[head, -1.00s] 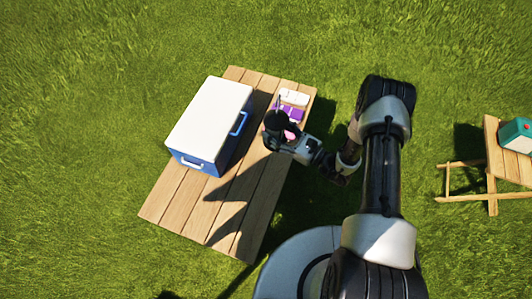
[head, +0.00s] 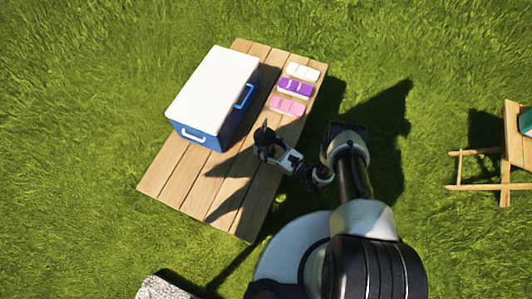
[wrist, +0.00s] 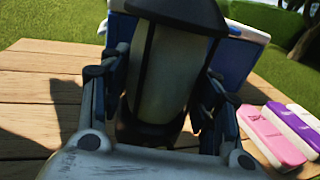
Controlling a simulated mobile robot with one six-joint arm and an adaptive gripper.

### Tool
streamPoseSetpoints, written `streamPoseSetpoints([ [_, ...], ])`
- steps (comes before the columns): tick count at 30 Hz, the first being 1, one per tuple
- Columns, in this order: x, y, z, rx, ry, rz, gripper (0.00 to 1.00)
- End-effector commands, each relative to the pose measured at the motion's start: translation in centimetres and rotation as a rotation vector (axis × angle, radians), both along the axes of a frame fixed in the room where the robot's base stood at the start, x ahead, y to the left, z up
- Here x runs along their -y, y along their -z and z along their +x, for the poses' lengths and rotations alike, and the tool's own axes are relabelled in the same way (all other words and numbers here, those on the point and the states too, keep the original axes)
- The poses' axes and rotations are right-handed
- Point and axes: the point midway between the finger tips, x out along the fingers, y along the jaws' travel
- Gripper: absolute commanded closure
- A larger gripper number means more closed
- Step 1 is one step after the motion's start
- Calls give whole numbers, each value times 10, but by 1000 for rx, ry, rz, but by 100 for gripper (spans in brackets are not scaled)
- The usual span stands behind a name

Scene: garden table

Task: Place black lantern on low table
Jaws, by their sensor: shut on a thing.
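The black lantern (wrist: 165,75) has a dark cap and base with a pale glass body. My gripper (wrist: 163,95) is shut around its middle and holds it upright in the wrist view. In the head view the lantern (head: 265,137) shows as a small dark shape at my gripper (head: 272,151), over the right side of a slatted wooden table (head: 200,195). I cannot tell whether its base touches the boards. A smaller wooden table (head: 518,150) stands on the grass at the right edge; I cannot tell which table is the low one.
A blue cooler with a white lid (head: 213,90) stands on the slatted table, behind the lantern. The near boards are clear. A grey stone-like thing (head: 165,288) shows at bottom left.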

Motion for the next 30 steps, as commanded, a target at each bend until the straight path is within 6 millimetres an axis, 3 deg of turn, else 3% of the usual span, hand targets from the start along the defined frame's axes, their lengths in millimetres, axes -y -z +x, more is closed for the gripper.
streamPoseSetpoints([
  [6, 0, 19, 1, 3, 0, 0, 87],
  [12, 0, 50, 0, 2, 0, 0, 87],
  [21, 0, 54, 1, 3, 0, 0, 87],
  [22, 0, 55, 0, -1, 0, -1, 42],
  [30, 0, 55, 0, 0, 0, -1, 24],
])
